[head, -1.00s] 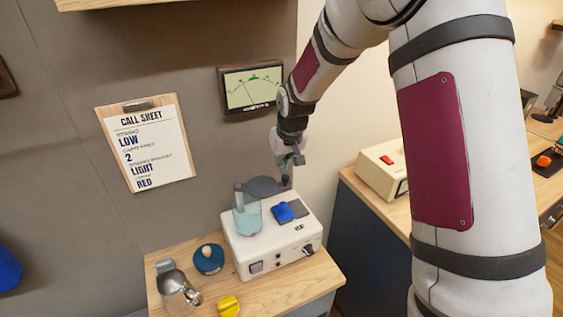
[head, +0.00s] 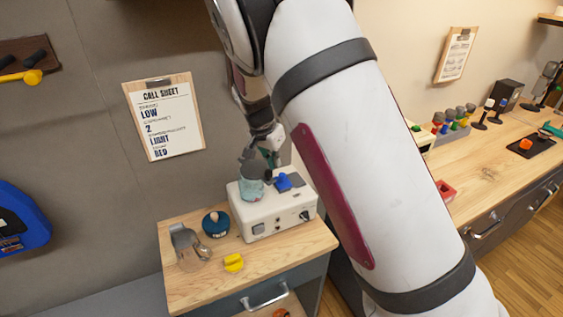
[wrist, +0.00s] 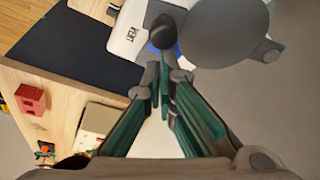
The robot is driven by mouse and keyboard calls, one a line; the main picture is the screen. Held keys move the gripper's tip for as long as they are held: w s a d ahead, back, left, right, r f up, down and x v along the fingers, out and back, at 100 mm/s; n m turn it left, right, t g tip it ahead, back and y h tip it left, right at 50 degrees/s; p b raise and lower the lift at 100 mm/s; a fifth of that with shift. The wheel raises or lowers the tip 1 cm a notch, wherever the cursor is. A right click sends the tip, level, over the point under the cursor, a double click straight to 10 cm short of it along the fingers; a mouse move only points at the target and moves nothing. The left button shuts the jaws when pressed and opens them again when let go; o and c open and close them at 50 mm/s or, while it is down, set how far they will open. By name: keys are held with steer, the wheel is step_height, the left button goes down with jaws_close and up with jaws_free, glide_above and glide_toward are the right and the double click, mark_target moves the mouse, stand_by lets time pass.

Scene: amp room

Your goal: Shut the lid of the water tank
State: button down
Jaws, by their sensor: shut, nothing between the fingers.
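The water tank (head: 251,188) is a translucent teal cup on the left of a white machine (head: 272,215). Its dark grey round lid (head: 251,163) shows above the tank, beside my gripper. It looks raised and tilted, but the small view leaves its exact angle unclear. In the wrist view the lid (wrist: 225,32) is a large grey disc just right of the fingertips, with a small round lug on its right edge. My gripper (wrist: 161,75) is shut and empty; whether it touches the lid I cannot tell. In the head view my gripper (head: 272,165) is over the machine's back.
A blue piece (head: 284,181) sits on the machine's top. A dark blue round tool (head: 215,223), a metal jug (head: 188,248) and a yellow piece (head: 233,262) stand on the wooden cabinet top (head: 180,290). The wall with the call sheet (head: 164,117) is close behind.

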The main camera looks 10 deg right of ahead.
mark_target(267, 170)
steer(key=shift+s+a+m+p, duration=0.3)
steer(key=shift+s+a+m, duration=0.35)
steer(key=shift+a+m, duration=0.2)
steer(key=shift+s+a, duration=0.3)
steer(key=shift+a, duration=0.35)
